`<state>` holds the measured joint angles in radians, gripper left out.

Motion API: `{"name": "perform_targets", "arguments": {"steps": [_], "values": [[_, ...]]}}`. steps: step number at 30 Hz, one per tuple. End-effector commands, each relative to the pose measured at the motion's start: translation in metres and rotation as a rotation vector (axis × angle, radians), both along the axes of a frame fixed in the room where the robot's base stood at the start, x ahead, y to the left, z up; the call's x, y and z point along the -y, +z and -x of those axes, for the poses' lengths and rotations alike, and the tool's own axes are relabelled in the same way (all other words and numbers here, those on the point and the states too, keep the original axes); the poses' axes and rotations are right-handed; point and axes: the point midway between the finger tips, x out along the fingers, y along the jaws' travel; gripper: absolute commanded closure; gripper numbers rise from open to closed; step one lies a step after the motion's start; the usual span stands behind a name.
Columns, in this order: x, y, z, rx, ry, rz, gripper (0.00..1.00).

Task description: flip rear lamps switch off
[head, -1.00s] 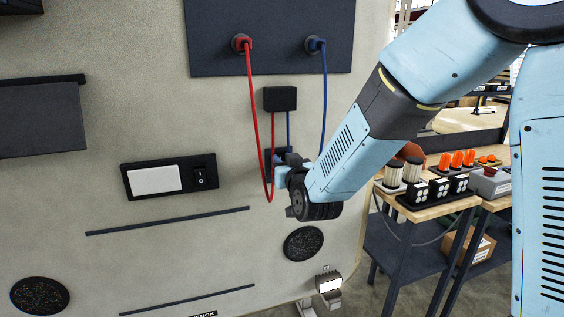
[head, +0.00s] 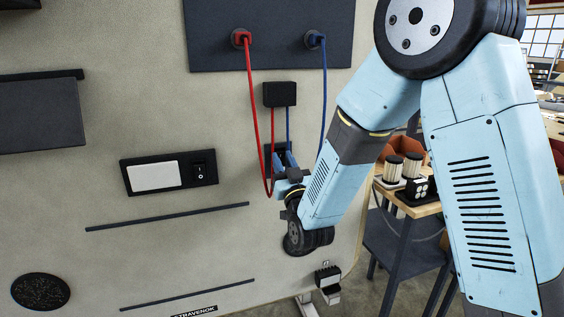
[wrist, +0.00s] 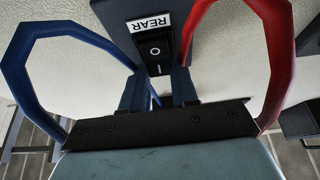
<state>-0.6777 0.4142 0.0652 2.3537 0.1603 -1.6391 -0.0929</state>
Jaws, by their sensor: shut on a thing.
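The rear lamps switch (wrist: 157,52) is a black rocker marked O and I under an upside-down REAR label (wrist: 148,24) in the wrist view. My gripper (wrist: 159,88) has its two dark fingers at either side of the rocker's I end, closed on it as far as I can see. In the head view my gripper (head: 283,172) is against the dark switch plate (head: 270,150), hiding most of it. The rocker's tilt is hard to tell. A lamp (head: 327,279) low at the panel's right edge looks dark.
A red cable (head: 252,110) and a blue cable (head: 324,90) hang close around my gripper. A bench (head: 400,205) with parts stands at the right.

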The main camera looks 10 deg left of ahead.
Motion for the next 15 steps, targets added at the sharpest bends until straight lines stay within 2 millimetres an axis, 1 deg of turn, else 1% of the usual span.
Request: {"name": "perform_targets", "arguments": {"steps": [8, 9, 15], "values": [[-0.0004, 0.0004, 0.0006, 0.001, 0.001, -0.001, 1.0], [-0.0004, 0.0004, 0.0006, 0.001, 0.001, -0.001, 0.68], [-0.0005, 0.0001, 0.0006, 0.001, 0.001, -0.001, 0.49]]}}
